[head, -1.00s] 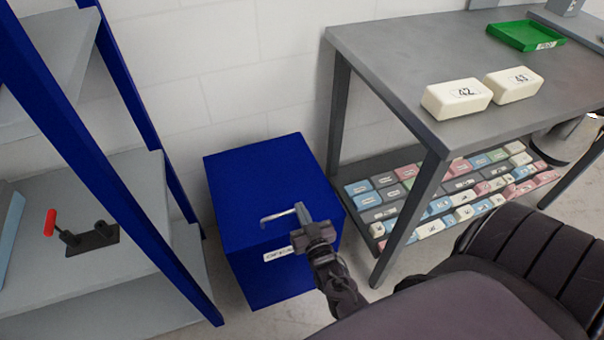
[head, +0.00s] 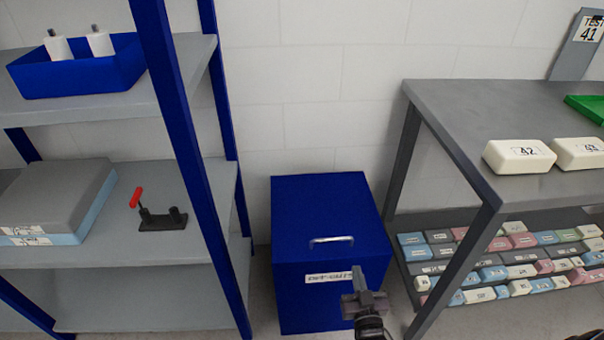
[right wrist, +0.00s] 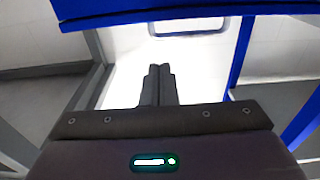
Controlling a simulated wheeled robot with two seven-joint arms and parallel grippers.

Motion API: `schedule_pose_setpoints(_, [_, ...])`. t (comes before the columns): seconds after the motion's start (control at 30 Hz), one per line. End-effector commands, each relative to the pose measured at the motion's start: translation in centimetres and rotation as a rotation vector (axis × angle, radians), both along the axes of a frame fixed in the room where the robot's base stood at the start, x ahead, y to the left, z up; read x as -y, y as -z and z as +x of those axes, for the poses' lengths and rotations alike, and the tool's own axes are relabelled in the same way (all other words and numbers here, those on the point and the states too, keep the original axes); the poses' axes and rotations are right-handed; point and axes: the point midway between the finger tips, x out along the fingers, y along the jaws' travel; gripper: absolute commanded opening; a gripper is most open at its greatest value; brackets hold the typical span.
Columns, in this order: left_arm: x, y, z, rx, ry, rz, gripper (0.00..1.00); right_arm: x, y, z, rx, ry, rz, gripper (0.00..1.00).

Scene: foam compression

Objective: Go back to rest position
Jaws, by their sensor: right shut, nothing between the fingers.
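My right gripper (head: 358,278) is in the lower middle of the head view, in front of the lower right part of a blue box (head: 320,215). Its fingers are shut with nothing between them. The box has a metal handle on its lid and a white label on its front. In the right wrist view the shut fingers (right wrist: 158,72) point up the middle, with a blue surface (right wrist: 190,14) across the top. I cannot tell whether the gripper touches the box. My left gripper is out of view.
A blue-framed shelf (head: 180,120) stands left, holding a red-handled clamp (head: 158,215), a foam stack (head: 60,200) and a blue tray (head: 75,75). At right, a grey table (head: 450,110) carries white blocks (head: 519,156); its lower shelf holds many coloured blocks.

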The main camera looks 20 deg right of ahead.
Motion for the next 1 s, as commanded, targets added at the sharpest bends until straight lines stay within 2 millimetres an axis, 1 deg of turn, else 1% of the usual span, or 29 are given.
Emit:
schedule_pose_setpoints(0.07, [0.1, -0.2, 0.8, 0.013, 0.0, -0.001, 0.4, 0.0, -0.1, 0.1, 0.002, 0.0, 0.0, 0.0])
schedule_pose_setpoints(0.1, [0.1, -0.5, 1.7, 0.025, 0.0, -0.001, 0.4, 0.0, 0.0, 0.0, -0.002, -0.001, 0.0, 0.0])
schedule_pose_setpoints(0.17, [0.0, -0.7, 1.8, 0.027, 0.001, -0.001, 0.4, -0.3, 0.5, -0.1, -0.025, -0.008, 0.004, 0.0])
schedule_pose_setpoints(0.27, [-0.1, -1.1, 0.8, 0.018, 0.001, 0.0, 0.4, -1.5, 3.1, -1.0, -0.134, -0.038, 0.022, 0.0])
schedule_pose_setpoints(0.37, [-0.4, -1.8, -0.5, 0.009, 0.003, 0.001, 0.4, -3.5, 7.9, -3.5, -0.336, -0.096, 0.047, 0.0])
schedule_pose_setpoints(0.4, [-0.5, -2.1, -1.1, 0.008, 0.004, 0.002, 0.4, -4.4, 10.2, -5.1, -0.436, -0.122, 0.054, 0.0])
schedule_pose_setpoints(0.47, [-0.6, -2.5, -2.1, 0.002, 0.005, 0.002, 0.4, -5.7, 13.5, -8.1, -0.589, -0.162, 0.063, 0.0])
schedule_pose_setpoints(0.5, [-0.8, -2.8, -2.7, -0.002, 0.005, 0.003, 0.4, -6.4, 15.5, -10.3, -0.69, -0.188, 0.065, 0.0])
schedule_pose_setpoints(0.57, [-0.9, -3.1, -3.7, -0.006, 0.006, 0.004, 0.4, -7.2, 18.2, -14.0, -0.839, -0.223, 0.065, 0.0])
schedule_pose_setpoints(0.6, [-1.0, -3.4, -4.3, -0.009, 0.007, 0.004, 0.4, -7.5, 19.7, -16.7, -0.936, -0.245, 0.063, 0.0])
schedule_pose_setpoints(0.67, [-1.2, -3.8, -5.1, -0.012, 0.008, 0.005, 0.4, -7.7, 21.6, -20.7, -1.074, -0.272, 0.055, 0.0])
schedule_pose_setpoints(0.7, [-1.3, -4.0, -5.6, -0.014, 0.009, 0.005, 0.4, -7.8, 22.5, -23.3, -1.158, -0.29, 0.049, 0.0])
schedule_pose_setpoints(0.77, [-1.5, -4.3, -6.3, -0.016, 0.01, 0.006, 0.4, -7.6, 23.5, -26.9, -1.272, -0.31, 0.04, 0.0])
schedule_pose_setpoints(0.8, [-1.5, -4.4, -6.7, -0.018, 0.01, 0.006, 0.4, -7.4, 24.0, -29.0, -1.338, -0.319, 0.033, 0.0])
schedule_pose_setpoints(0.9, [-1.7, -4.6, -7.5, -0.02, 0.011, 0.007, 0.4, -7.0, 24.7, -33.0, -1.46, -0.338, 0.019, 0.0])
schedule_pose_setpoints(1.0, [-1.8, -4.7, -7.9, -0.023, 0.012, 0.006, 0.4, -6.6, 24.9, -35.2, -1.525, -0.347, 0.011, 0.0])
